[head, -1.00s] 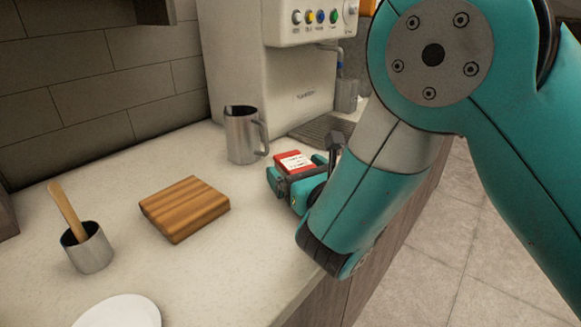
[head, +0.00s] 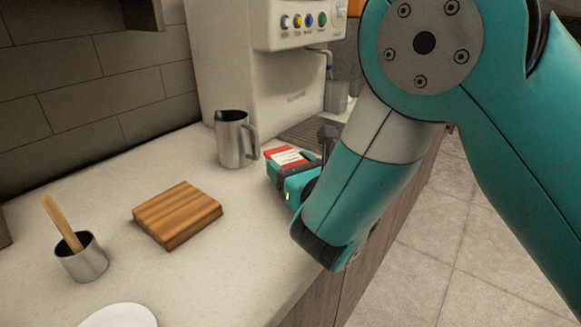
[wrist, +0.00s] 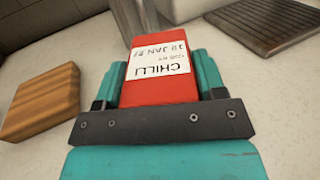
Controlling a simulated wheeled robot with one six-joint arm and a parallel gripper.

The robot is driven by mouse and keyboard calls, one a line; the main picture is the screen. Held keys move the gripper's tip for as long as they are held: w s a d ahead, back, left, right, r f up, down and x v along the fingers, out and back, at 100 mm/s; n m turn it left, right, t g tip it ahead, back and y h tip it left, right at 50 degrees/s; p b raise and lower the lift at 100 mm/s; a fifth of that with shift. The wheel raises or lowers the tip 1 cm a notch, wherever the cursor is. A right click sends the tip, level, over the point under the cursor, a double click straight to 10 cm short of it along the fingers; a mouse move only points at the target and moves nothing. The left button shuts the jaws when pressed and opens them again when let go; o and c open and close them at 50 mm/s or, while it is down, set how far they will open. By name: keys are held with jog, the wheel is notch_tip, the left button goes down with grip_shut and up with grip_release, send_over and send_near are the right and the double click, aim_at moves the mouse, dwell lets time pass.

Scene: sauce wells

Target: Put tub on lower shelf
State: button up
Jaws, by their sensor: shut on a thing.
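The tub is a red box with a white label reading "CHILLI" (wrist: 165,84), and it fills the middle of the wrist view. My gripper (wrist: 160,88) is shut on it, with a teal finger on each side. In the head view the red tub (head: 284,156) shows just beyond my teal gripper (head: 290,172), over the right part of the counter. I cannot tell whether the tub touches the counter.
A steel jug (head: 232,140) stands just left of the tub, before a coffee machine (head: 255,70) with a drip tray (wrist: 262,24). A wooden board (head: 178,214), a cup with a wooden stick (head: 82,258) and a white plate (head: 120,317) are on the counter (head: 235,240).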

aim_at(291, 160)
notch_tip(291, 160, up, 18)
jog(key=p, duration=1.4)
jog(key=shift+p, duration=0.35)
jog(key=shift+d, duration=0.1)
